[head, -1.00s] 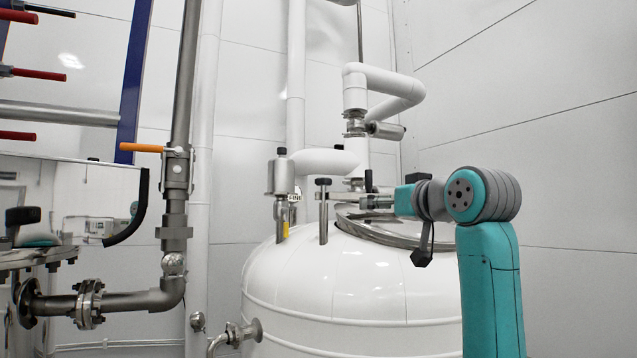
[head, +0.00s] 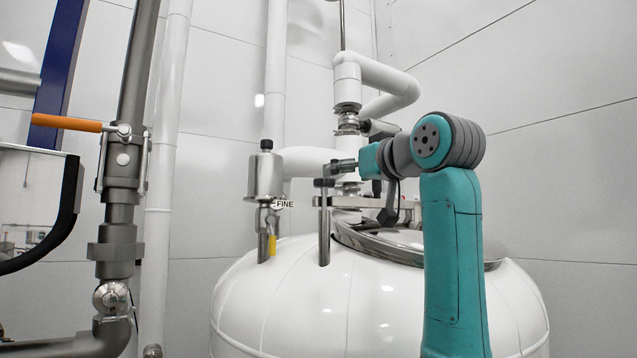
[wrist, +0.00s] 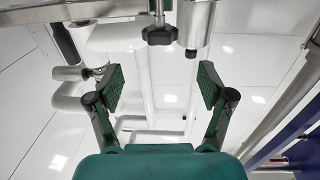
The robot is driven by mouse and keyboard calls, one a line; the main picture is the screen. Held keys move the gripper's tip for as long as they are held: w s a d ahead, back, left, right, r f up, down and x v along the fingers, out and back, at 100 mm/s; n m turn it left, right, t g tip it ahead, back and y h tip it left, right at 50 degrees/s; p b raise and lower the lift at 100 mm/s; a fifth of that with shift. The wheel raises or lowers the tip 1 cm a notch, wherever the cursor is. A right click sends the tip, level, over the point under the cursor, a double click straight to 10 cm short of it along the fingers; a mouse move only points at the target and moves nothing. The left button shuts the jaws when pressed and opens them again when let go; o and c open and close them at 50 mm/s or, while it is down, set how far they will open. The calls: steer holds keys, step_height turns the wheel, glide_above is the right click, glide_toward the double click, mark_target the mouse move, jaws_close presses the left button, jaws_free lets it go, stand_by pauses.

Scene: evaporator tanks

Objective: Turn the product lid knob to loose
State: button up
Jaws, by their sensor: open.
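A black knob (head: 324,183) sits on top of a metal post at the left edge of the tank's round lid (head: 400,243). It looks like the lid knob. In the wrist view the black lobed knob (wrist: 160,36) shows at the top middle, beyond the fingertips and centred between them. My gripper (head: 342,166) is just above and to the right of the knob in the head view, partly hidden by my arm. In the wrist view my gripper (wrist: 162,86) is open, its two green pads wide apart with nothing between them.
A metal valve body (head: 265,177) with a black cap and a FINE tag stands just left of the knob. A white pipe (head: 312,160) runs behind. A pipe with an orange-handled valve (head: 66,123) is farther left. The right wall side is clear.

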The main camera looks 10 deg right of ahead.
mark_target(324, 180)
steer(key=x, duration=1)
steer(key=c, duration=1.2)
